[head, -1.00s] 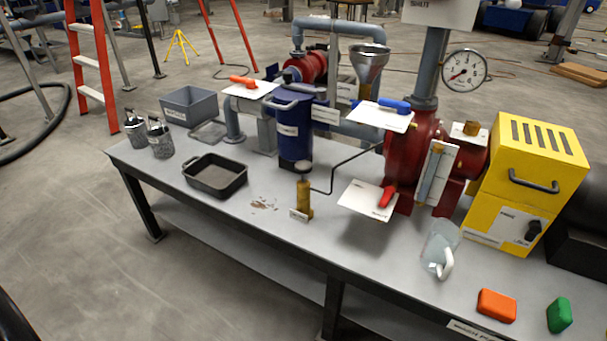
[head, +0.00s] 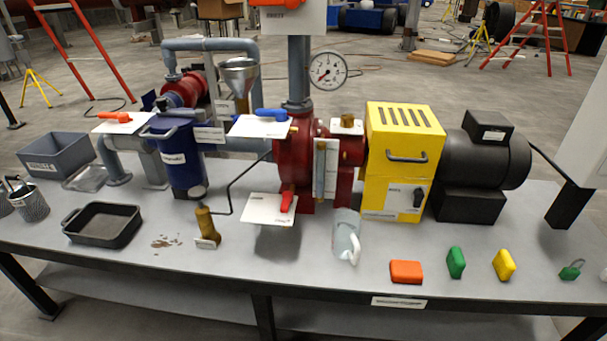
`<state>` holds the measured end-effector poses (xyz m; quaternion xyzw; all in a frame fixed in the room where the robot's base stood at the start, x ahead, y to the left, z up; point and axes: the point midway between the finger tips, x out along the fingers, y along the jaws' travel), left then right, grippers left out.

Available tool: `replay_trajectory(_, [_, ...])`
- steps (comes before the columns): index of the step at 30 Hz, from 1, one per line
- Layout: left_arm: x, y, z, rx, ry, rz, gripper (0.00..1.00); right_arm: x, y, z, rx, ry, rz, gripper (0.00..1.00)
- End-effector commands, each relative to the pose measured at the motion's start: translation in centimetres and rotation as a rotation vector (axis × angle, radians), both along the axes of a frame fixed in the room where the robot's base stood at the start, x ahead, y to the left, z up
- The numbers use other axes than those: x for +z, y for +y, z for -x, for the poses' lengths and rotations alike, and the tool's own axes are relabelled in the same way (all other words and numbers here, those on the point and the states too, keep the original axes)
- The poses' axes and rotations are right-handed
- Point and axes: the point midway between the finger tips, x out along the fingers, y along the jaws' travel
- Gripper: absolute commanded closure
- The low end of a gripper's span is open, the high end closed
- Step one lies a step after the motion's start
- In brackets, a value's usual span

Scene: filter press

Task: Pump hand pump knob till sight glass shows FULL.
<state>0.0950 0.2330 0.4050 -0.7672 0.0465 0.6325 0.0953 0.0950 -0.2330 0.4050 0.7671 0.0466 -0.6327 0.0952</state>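The hand pump (head: 206,225) is a small brass cylinder standing on the bench, left of centre in the head view. Its round grey-brown knob (head: 197,192) sits on top. A thin dark pipe runs from the pump up to the red pump casing (head: 290,165). A clear upright sight glass (head: 325,168) with a pale scale plate is mounted on the front of the red casing. Its level and markings are too small to read. Neither of my grippers shows in this view.
A white card with a red lever (head: 287,202) juts out right of the hand pump. A clear jug (head: 346,236) stands below the sight glass. A black tray (head: 102,224) lies to the left. Orange (head: 406,271) and green (head: 456,262) blocks lie near the front edge.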

Motion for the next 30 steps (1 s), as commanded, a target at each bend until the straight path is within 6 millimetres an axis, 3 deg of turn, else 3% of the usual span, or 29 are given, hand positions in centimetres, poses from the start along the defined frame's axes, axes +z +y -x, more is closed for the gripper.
replay_trajectory(8, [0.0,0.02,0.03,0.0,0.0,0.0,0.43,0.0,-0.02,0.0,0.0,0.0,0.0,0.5])
replay_trajectory(23, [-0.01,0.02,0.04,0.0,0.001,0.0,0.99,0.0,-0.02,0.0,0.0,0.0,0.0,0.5])
replay_trajectory(30, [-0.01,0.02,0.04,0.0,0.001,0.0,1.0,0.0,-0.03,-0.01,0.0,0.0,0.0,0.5])
